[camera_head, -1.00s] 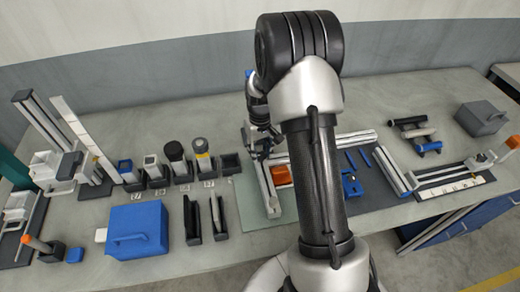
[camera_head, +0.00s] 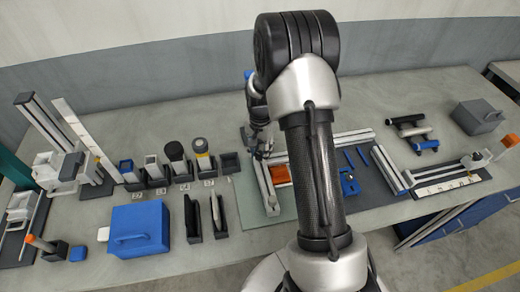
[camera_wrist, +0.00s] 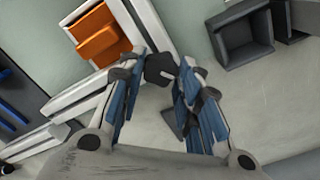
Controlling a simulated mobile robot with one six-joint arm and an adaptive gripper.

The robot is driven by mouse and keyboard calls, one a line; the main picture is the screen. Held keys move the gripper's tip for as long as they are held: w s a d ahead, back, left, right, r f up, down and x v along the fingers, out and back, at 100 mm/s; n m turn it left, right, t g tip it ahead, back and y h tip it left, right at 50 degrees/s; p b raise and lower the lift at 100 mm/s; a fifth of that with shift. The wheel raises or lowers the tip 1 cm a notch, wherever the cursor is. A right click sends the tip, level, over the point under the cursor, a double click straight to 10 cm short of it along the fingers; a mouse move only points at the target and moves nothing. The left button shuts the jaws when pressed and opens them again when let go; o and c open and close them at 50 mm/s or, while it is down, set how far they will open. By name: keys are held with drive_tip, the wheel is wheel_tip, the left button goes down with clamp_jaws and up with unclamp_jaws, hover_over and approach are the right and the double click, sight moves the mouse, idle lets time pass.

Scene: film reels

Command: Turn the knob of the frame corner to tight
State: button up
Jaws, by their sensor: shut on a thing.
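In the wrist view the dark, faceted knob (camera_wrist: 160,67) sits at the frame corner, between the fingertips of my gripper (camera_wrist: 159,77). The blue-padded fingers are shut on the knob from both sides. A pale frame bar (camera_wrist: 150,25) runs up from the corner, and another runs to the lower left. In the head view my gripper (camera_head: 262,148) is at the frame's back left corner, and the knob is too small to make out there. The frame's left bar (camera_head: 264,189) lies on the bench. Whether the knob is tight cannot be told.
An orange block (camera_wrist: 98,38) lies inside the corner, close beside the fingers. A dark open bin (camera_wrist: 243,42) stands to the right in the wrist view. Holders with several parts, a blue box (camera_head: 138,229) and dark racks stand left of the frame.

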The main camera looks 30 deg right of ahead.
sight(261, 154)
drive_tip(key=m, duration=0.3)
drive_tip(key=shift+s+m, duration=0.1)
drive_tip(key=shift+m, duration=2.1)
drive_tip(key=o, duration=1)
drive_tip(key=shift+o, duration=0.2)
wheel_tip(261, 154, up, 12)
